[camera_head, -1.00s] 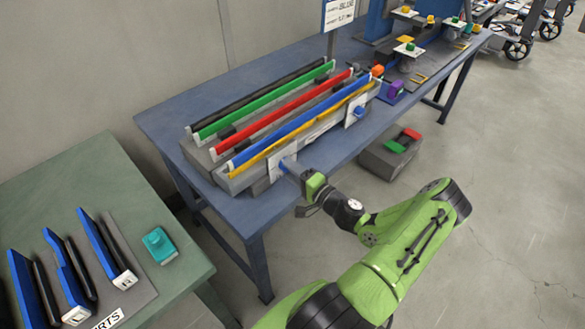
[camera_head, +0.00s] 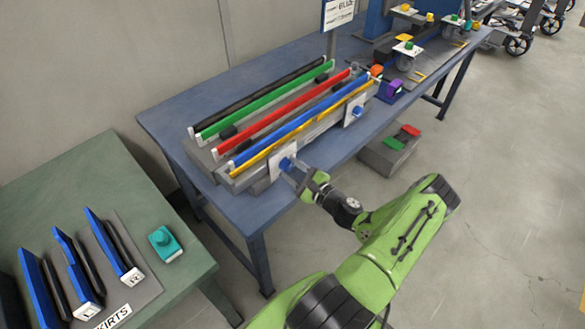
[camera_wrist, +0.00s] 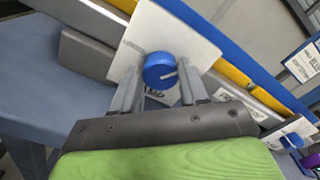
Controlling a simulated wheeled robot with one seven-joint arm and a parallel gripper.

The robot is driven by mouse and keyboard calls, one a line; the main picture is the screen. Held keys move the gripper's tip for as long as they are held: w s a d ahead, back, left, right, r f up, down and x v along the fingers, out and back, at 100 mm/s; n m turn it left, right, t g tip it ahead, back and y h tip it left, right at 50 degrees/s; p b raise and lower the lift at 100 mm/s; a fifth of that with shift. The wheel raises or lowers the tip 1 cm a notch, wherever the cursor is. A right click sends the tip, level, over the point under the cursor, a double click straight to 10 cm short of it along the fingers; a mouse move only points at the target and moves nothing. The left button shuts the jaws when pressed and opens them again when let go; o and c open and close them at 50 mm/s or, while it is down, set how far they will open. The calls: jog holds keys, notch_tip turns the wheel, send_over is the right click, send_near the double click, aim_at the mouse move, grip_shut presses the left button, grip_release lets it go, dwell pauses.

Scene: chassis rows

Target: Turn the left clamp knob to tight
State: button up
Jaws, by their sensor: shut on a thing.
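The left clamp knob (camera_wrist: 159,70) is blue with a pale pointer line and sits on a white plate (camera_wrist: 173,32) at the fixture's left end. The pointer aims to the right in the wrist view; the plate's lettering is partly covered. The knob also shows in the head view (camera_head: 286,163). My gripper (camera_wrist: 160,77) has one finger on each side of the knob and is shut on it. In the head view my gripper (camera_head: 293,170) reaches the knob from the front right. A second blue knob (camera_head: 357,111) sits on the right plate, apart from my gripper.
The fixture holds blue, red, green, yellow and black strips on a blue table (camera_head: 240,208). A green table (camera_head: 60,200) with blue-edged parts and a teal item (camera_head: 165,243) stands at left. A grey bin (camera_head: 385,160) lies under the blue table.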

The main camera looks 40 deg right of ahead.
jog(key=m+p, duration=0.1)
jog(key=m, duration=0.4)
jog(key=shift+d, duration=0.1)
jog(key=shift+m, duration=2.4)
jog(key=o, duration=1.1)
jog(key=shift+d, duration=0.1)
jog(key=shift+c, duration=0.2)
jog(key=s, duration=1.5)
jog(key=shift+s+d+p, duration=0.2)
jog(key=shift+s+p, duration=0.1)
jog(key=shift+s, duration=0.1)
